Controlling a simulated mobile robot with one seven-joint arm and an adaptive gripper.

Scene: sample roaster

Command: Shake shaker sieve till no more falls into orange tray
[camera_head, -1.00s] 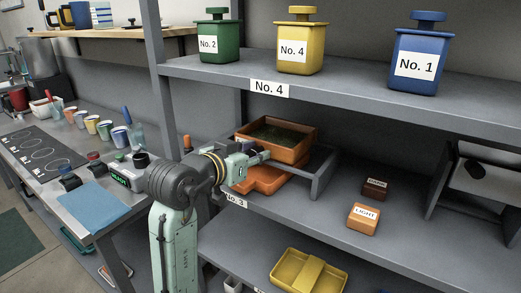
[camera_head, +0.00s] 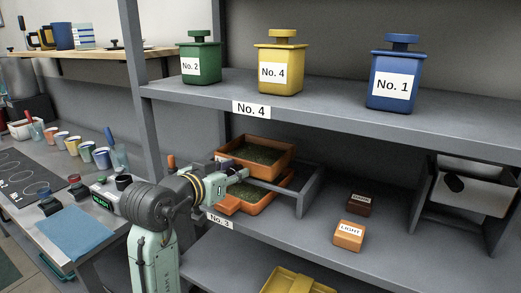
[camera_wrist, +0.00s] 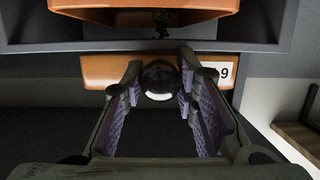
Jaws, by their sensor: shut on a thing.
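The shaker sieve is an orange open box (camera_head: 289,152) holding green beans. It sits in a grey frame (camera_head: 311,190) on the middle shelf. The orange tray (camera_head: 262,208) lies below it, and green material shows inside. My gripper (camera_head: 240,174) is at the near side of the sieve. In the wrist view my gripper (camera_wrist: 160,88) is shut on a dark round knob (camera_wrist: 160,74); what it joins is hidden. The sieve's orange underside edge (camera_wrist: 110,8) is above, and the labelled tray front (camera_wrist: 105,70) is behind the knob. Small dark bits (camera_wrist: 162,24) show between them.
A dark box (camera_head: 360,203) and an orange box marked LIGHT (camera_head: 349,236) stand to the right on the same shelf. Green (camera_head: 200,58), yellow (camera_head: 280,68) and blue (camera_head: 393,78) canisters stand above. A counter with cups and a blue mat (camera_head: 74,233) is at left.

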